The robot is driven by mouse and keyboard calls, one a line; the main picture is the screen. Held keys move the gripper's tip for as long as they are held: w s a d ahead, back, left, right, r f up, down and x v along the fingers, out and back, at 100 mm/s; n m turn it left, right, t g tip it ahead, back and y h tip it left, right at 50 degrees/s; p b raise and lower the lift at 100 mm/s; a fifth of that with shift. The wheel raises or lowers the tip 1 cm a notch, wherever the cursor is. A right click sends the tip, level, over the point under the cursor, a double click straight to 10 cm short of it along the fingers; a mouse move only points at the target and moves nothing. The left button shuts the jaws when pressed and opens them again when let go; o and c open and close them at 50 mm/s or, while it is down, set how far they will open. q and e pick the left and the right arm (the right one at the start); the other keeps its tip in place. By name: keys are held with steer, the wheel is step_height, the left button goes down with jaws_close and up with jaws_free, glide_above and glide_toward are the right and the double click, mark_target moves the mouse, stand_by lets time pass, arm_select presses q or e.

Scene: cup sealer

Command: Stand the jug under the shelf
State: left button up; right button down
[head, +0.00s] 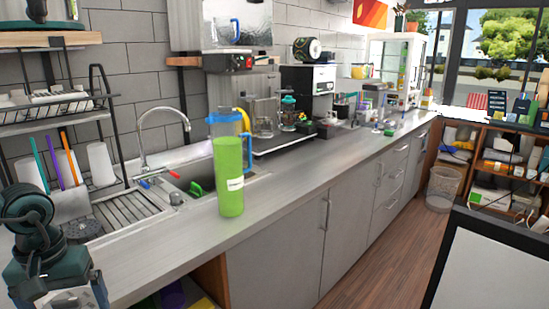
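A tall green jug (230,178) with a white label, a clear blue-tinted top and a blue handle on its right side stands upright on the grey counter (275,180), near the front edge and beside the sink. A wooden shelf (50,39) is on the wall at the upper left, above a black dish rack. A short wooden shelf piece (184,62) is on the wall behind the sink. My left gripper (75,299) is at the lower left, cut off by the picture's edge and apart from the jug; its fingers do not show clearly. My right gripper is not in view.
The sink (190,178) and tap (160,135) lie behind the jug. A coffee machine (308,92) and small items crowd the counter's back. The counter's front strip right of the green jug is clear.

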arm_select(q)
steer(key=s+a+n, duration=0.2)
steer(key=s+a, duration=0.1)
steer(key=a, duration=0.2)
step_height(320, 180, down, 6)
steer(key=s+d, duration=0.2)
steer(key=w+d+m, duration=0.2)
steer(key=d+m, duration=0.1)
steer(key=d, duration=0.7)
steer(key=w+d+r+m, duration=0.1)
steer(key=w+d+m, duration=0.1)
steer(key=d, duration=0.8)
steer(key=shift+w+d+m, duration=0.2)
steer(key=shift+w+m, duration=0.15)
steer(key=shift+m, duration=0.35)
steer(key=shift+w+a, duration=0.1)
